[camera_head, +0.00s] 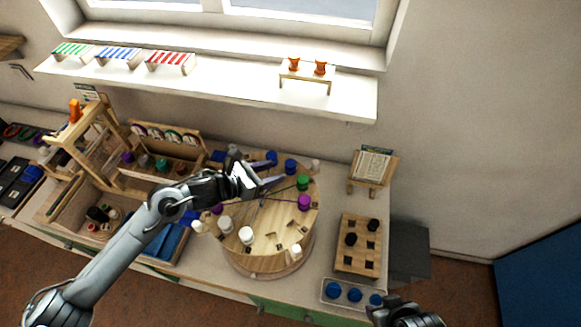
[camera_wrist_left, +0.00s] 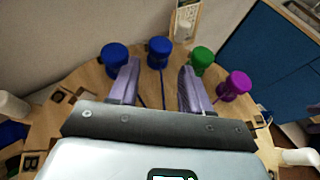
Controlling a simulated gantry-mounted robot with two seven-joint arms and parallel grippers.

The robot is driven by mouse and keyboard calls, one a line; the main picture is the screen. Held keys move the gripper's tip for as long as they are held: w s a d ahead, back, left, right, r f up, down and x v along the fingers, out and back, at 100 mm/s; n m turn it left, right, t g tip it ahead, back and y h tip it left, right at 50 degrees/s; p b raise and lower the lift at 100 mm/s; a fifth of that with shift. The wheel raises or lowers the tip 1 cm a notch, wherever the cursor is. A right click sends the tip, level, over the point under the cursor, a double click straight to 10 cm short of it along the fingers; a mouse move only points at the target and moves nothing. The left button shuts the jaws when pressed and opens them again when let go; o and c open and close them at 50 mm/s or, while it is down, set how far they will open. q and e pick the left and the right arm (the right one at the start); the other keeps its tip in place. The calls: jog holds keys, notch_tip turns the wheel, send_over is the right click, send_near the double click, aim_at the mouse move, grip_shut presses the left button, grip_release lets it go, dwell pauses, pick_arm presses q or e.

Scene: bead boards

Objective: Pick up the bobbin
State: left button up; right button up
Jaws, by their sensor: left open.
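Several bobbins stand around the rim of a round wooden board (camera_head: 262,247). Blue bobbins (camera_head: 291,166), a green bobbin (camera_head: 303,183), a purple bobbin (camera_head: 304,202) and white bobbins (camera_head: 247,235) show. My left gripper (camera_head: 281,173) is open and empty above the board's far part. In the left wrist view, a blue bobbin (camera_wrist_left: 159,50) shows between the open fingers, beyond their tips. Another blue bobbin (camera_wrist_left: 114,55) is left of it; green (camera_wrist_left: 201,59) and purple (camera_wrist_left: 236,84) ones are right. My right gripper (camera_head: 405,312) is partly cut off at the bottom; its jaws are unclear.
A wooden frame (camera_head: 95,125) and crates stand left of the board. A holed block (camera_head: 357,265) with black pegs and a tray of blue pieces (camera_head: 354,294) lie right. A small stand (camera_head: 373,165) is behind. The wall shelf (camera_head: 235,84) holds orange spools (camera_head: 320,67).

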aim_at(286, 166)
pick_arm(q)
jog(key=x, duration=0.2)
jog(key=p+x, duration=0.1)
jog(key=x, duration=0.1)
jog(key=shift+w+r, duration=0.1)
jog(key=shift+r, duration=0.25)
jog(key=shift+w+d+f, duration=0.25)
jog(key=shift+d, duration=0.1)
jog(key=shift+c, duration=0.4)
jog(key=c, duration=0.7)
